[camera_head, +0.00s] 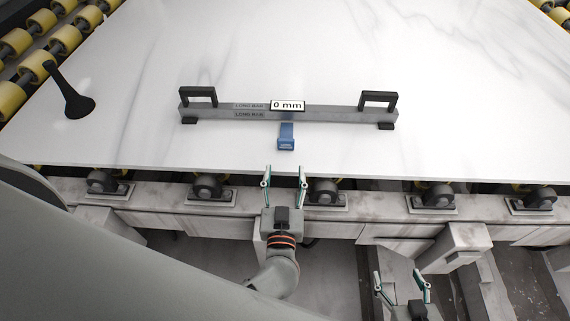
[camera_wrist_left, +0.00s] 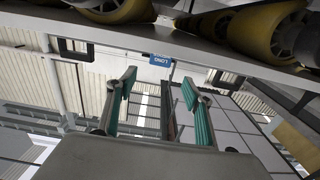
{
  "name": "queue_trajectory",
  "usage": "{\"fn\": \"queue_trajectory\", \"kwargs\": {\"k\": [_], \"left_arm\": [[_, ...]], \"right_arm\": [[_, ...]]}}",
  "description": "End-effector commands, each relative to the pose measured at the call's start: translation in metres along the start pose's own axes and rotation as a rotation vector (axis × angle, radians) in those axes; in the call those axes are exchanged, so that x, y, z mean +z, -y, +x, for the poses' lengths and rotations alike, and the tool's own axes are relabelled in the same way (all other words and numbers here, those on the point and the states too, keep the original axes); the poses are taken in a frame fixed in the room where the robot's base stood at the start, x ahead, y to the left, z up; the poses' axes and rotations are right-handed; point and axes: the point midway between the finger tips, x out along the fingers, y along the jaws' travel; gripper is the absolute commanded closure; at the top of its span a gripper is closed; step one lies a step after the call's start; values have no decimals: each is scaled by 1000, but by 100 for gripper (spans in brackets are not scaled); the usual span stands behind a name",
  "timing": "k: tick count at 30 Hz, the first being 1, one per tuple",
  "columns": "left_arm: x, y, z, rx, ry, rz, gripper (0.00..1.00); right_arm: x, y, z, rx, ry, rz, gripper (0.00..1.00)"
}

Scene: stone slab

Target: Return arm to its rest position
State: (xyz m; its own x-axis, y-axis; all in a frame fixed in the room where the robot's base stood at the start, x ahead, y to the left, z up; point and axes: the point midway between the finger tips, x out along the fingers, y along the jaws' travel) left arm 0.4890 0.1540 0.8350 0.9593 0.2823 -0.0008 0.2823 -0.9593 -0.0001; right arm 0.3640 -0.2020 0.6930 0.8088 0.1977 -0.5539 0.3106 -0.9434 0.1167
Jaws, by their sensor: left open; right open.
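My left gripper (camera_head: 284,176) is open and empty in the head view. It is just short of the slab's front edge, below the blue block in the picture. Its two spread fingers also show in the left wrist view (camera_wrist_left: 158,88), with nothing between them. My right gripper (camera_head: 399,277) is open and empty at the lower right of the head view, lower than the left one. A grey long bar (camera_head: 335,114) with two black handles and a "0 mm" label (camera_head: 287,105) lies on the white slab (camera_head: 420,60). A blue block (camera_head: 286,137) is at its middle.
A black flared object (camera_head: 73,98) is on the slab's left part. Yellow rollers (camera_head: 38,66) line the upper left. The grey frame (camera_head: 375,199) with several black roller mounts runs along the slab's front edge. Much of the slab's surface is clear.

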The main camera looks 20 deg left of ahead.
Motion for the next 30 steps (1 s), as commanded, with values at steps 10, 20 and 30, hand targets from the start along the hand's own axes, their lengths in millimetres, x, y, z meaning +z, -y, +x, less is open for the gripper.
{"fn": "queue_trajectory", "kwargs": {"k": [10,20,30], "left_arm": [[0,0,-4,0,0,-1,49],[-1,0,-4,11,-9,-2,49],[-12,-22,-32,374,-91,13,49]], "right_arm": [[0,0,0,0,0,1,34],[-1,0,0,0,-1,1,34],[-1,0,0,0,-2,1,34]]}}
